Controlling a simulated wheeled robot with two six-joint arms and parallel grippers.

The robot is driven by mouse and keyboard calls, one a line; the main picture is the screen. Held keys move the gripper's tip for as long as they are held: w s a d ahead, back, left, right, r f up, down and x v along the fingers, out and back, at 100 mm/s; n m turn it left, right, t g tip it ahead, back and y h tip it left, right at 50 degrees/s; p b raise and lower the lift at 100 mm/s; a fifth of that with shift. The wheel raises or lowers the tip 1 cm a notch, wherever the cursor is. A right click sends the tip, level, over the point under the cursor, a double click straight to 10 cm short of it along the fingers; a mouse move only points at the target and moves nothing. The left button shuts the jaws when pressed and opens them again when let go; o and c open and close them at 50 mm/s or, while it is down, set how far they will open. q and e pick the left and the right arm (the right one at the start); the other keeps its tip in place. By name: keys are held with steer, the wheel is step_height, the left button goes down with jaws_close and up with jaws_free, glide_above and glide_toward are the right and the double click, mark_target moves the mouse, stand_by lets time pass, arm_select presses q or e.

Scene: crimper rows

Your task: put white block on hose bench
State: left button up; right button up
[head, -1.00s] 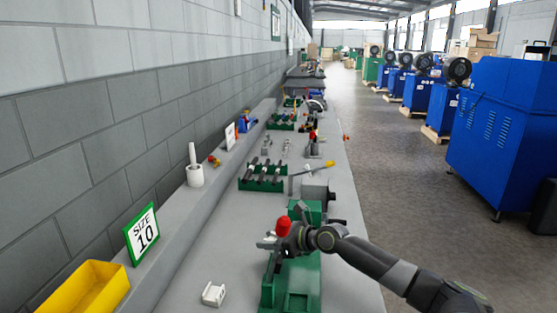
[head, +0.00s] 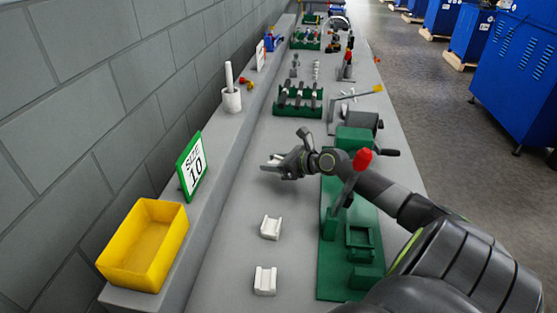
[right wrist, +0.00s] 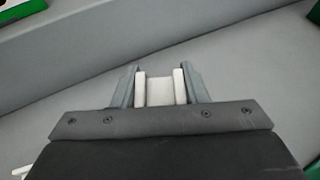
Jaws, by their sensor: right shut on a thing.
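My right gripper (head: 277,166) reaches in from the right over the long grey bench (head: 225,262). It is shut on a white block, which shows between its two fingers in the right wrist view (right wrist: 160,92). In the head view the held block is mostly hidden by the gripper. Two more white blocks with grooved tops stand on the bench nearer to me, one (head: 270,227) just beyond the other (head: 265,281). My left gripper is in neither view.
A green machine with a red-knobbed lever (head: 362,159) stands right of the blocks, partly behind my arm. A yellow bin (head: 146,243) and a SIZE 10 sign (head: 192,167) stand on the wall ledge. A green rack (head: 298,101) is farther along. The bench left of the blocks is clear.

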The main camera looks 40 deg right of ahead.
mark_target(273, 184)
steer(key=shift+f, duration=0.85)
step_height(273, 184, down, 4)
steer(key=shift+r+b, duration=0.1)
steer(key=shift+b, duration=0.65)
steer(key=shift+w+f, duration=0.1)
steer(key=shift+f, duration=0.15)
steer(key=o, duration=1)
steer(key=shift+f, duration=0.1)
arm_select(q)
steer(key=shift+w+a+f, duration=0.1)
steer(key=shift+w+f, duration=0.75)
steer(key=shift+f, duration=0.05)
